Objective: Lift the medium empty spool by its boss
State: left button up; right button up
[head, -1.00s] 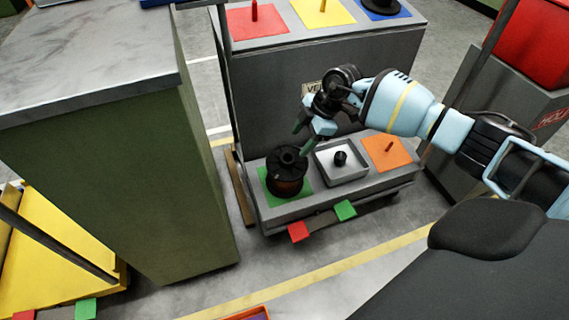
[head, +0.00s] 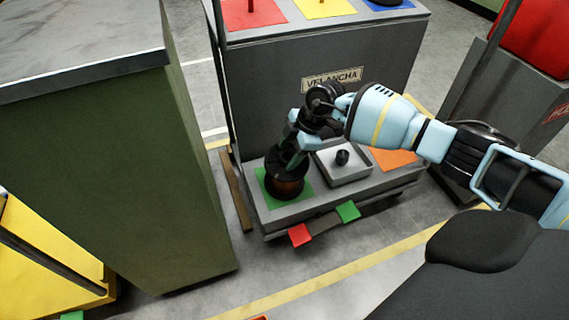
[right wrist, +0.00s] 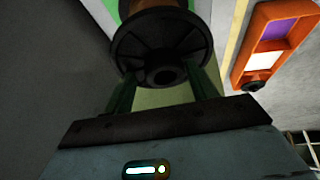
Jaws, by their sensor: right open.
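A black-flanged spool (head: 285,185) with a brown middle stands upright on a green square (head: 303,197) on the low shelf of the grey cart. I cannot tell whether the brown is a bare core or winding. In the right wrist view the spool's flange (right wrist: 135,50) faces the camera, with a round, hollow boss (right wrist: 165,76) at its centre. My right gripper (head: 288,160) is over the spool's top, tilted. Its dark green fingers are open, one on each side of the boss in the right wrist view (right wrist: 164,92), with gaps beside it. My left gripper is out of view.
Right of the spool is a white tray (head: 350,178) with a black knob-like piece, then an orange square (head: 393,158). The cart's grey upright panel (head: 270,100) rises behind. A green cabinet (head: 90,170) stands left; a red-topped grey unit (head: 510,110) stands right.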

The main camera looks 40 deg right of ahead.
jog(key=shift+r, duration=0.1)
grip_shut()
jog(key=shift+w+r, duration=0.15)
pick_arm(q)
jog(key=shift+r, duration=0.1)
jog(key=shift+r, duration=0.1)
